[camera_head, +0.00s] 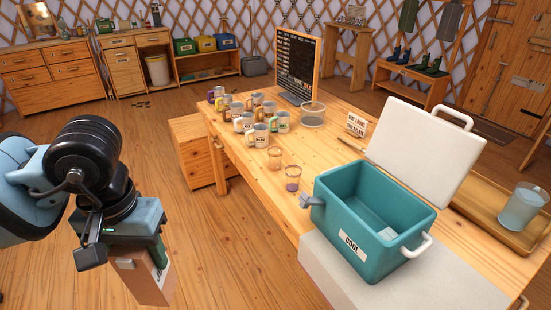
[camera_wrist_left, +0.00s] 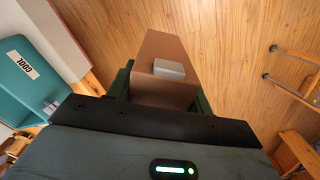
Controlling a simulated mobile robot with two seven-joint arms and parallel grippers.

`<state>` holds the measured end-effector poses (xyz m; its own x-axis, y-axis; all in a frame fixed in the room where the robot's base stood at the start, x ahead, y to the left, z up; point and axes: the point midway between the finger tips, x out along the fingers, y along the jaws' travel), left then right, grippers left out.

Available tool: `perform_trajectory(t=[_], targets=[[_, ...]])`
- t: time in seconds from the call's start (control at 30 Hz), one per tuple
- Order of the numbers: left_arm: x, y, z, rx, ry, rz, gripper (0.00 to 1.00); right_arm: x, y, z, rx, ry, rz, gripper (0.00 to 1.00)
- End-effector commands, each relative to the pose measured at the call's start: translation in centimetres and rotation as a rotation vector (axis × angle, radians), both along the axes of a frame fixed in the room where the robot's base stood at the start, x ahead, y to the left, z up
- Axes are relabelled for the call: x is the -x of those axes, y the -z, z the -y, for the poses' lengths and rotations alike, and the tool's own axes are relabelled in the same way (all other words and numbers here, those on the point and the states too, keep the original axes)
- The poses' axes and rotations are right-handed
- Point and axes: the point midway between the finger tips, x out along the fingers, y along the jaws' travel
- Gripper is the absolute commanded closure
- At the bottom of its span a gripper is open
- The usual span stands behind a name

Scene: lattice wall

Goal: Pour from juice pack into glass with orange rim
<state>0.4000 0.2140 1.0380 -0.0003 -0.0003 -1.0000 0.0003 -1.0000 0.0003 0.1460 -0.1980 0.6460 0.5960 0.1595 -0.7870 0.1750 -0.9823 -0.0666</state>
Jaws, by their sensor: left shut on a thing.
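My left gripper (camera_head: 146,250) is shut on the juice pack (camera_head: 146,282), a brown-pink carton that hangs over the floor left of the table. In the left wrist view the juice pack (camera_wrist_left: 165,50) sits between the green fingers, with a grey cap (camera_wrist_left: 169,69) on its face. Two small glasses stand upright on the table: one amber-looking glass (camera_head: 274,158) and one nearer glass (camera_head: 292,178) with purple at the bottom. Which one has the orange rim is too small to tell. The gripper is well apart from both. My right gripper is not in view.
A teal cooler (camera_head: 345,235) with its white lid (camera_head: 420,145) open stands right of the glasses. Several mugs (camera_head: 260,135), a clear bowl (camera_head: 312,115) and a blackboard (camera_head: 298,65) are farther back. A wooden tray (camera_head: 485,212) holds a pitcher (camera_head: 522,208).

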Motion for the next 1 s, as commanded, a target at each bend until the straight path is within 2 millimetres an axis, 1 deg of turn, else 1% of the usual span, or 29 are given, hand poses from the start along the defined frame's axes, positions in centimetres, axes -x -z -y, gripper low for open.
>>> perform_trajectory(t=[0.5, 0.63, 0.77, 0.87, 1.0], targets=[[0.0, 0.0, 0.0, 0.000, 0.000, 0.001, 0.82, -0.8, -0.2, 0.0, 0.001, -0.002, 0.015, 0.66], [0.0, 0.5, 0.1, 0.004, -0.001, -0.003, 0.82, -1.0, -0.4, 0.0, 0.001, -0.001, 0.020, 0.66], [-0.1, 2.4, 0.3, 0.013, -0.006, -0.007, 0.82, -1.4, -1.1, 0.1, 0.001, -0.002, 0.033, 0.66], [0.1, 4.7, 0.5, 0.022, -0.009, -0.010, 0.82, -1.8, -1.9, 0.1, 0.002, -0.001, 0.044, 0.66], [0.6, 8.3, 0.5, 0.027, -0.015, -0.012, 0.82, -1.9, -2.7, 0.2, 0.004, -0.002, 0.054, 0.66]])
